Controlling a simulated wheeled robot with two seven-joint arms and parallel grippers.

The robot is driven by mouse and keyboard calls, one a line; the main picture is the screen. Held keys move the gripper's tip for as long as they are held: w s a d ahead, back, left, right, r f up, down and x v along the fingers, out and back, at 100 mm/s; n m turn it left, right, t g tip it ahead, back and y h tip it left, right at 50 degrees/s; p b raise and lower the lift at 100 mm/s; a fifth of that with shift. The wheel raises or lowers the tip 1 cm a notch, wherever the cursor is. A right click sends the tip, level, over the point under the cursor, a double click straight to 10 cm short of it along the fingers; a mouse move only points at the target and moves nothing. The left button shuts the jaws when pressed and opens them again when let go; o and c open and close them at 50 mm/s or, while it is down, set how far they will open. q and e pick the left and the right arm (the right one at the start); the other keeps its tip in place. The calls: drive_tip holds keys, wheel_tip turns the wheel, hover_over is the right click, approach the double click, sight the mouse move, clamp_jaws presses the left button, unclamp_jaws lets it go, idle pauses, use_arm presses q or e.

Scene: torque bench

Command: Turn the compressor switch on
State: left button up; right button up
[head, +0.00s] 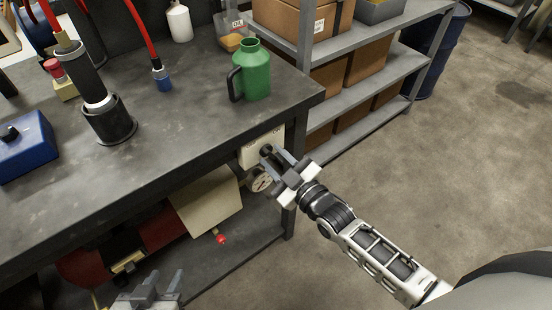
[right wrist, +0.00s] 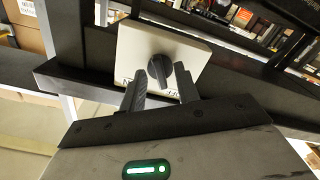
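The compressor switch is a black rotary knob (right wrist: 158,73) on a pale square plate (right wrist: 131,50). Lettering on the plate is partly hidden by my fingers. In the head view the plate (head: 251,154) is at the bench's front right corner, above a round gauge (head: 261,181). My right gripper (right wrist: 161,77) is open, its fingers on either side of the knob with a visible gap to each side. It also shows in the head view (head: 277,155) at the plate. My left gripper (head: 166,276) is low at the bottom edge, apparently open and empty, partly cut off.
A dark workbench (head: 180,140) holds a green jug (head: 252,72), a blue box (head: 27,150) and a black cylindrical holder (head: 109,122). A red tank (head: 85,268) lies on the lower shelf. A shelf rack with boxes (head: 368,62) stands behind; the floor at right is clear.

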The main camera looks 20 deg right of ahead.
clamp_jaws()
idle(0.3)
drive_tip(key=m+p, duration=0.1)
drive_tip(key=m, duration=0.4)
drive_tip(key=shift+m, duration=0.3)
drive_tip(key=m, duration=0.6)
drive_tip(key=shift+m, duration=0.3)
unclamp_jaws()
